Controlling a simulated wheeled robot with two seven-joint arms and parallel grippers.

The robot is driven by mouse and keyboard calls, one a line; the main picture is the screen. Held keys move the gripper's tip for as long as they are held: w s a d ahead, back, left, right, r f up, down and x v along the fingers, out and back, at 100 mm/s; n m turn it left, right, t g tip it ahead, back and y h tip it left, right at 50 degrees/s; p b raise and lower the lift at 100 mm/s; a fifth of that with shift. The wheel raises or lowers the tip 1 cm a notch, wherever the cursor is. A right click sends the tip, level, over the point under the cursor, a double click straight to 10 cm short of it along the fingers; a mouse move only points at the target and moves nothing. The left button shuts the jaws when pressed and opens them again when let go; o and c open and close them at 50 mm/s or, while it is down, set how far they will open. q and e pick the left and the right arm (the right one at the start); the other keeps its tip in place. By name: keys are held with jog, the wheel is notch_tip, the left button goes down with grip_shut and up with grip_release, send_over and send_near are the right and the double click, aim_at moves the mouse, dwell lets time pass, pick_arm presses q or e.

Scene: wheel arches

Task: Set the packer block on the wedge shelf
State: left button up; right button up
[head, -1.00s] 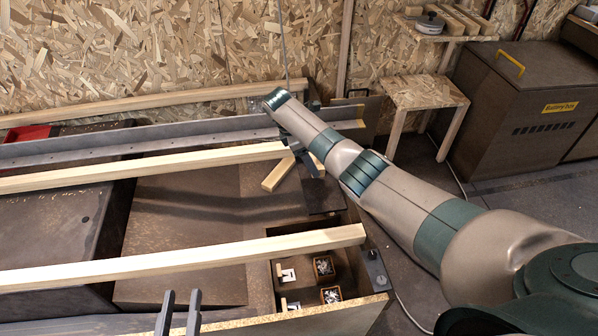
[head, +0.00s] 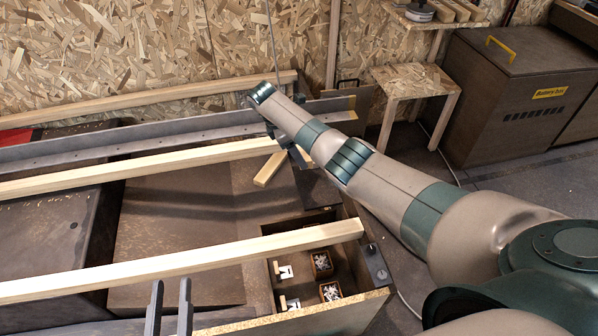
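A short pale wooden block (head: 270,168), which looks like the packer block, lies tilted beside the end of a long pale timber. My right arm reaches in from the right, and its dark gripper (head: 291,150) is at the upper end of this block. The fingers are small and partly hidden, so I cannot tell whether they touch it. My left gripper (head: 171,285) is at the bottom edge, with two dark fingers apart and nothing between them. The small wall shelf (head: 430,27) at the upper right, carrying several wooden pieces, looks like the wedge shelf.
Long timbers (head: 180,263) and a grey metal rail (head: 150,137) cross the bench. A compartment with small boxes of hardware (head: 322,264) is at the front right. An OSB stool (head: 412,82) and a battery box (head: 520,90) stand at the right.

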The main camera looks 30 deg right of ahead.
notch_tip(320, 180, down, 4)
jog(key=shift+f+b, duration=0.2)
jog(key=shift+b, duration=0.6)
pick_arm(q)
notch_tip(320, 180, up, 6)
jog(key=s+t+h, duration=0.1)
jog(key=s+t, duration=0.1)
jog(key=t, duration=0.1)
jog(key=shift+s+t, duration=0.3)
pick_arm(e)
jog(key=shift+f, duration=0.1)
pick_arm(q)
jog(key=shift+d, duration=0.1)
pick_arm(e)
jog(key=shift+f, duration=0.1)
jog(key=shift+f, duration=0.25)
notch_tip(320, 180, down, 3)
jog(key=shift+r+b, duration=0.2)
jog(key=shift+b, duration=0.65)
jog(key=shift+f, duration=0.25)
pick_arm(q)
jog(key=r+t, duration=0.1)
jog(key=a+r+t, duration=0.1)
jog(key=r+t, duration=0.1)
jog(key=r, duration=0.1)
jog(key=shift+s+a+r+h, duration=0.1)
jog(key=shift+s+a+h, duration=0.2)
jog(key=shift+a, duration=0.05)
pick_arm(e)
jog(key=shift+f, duration=0.1)
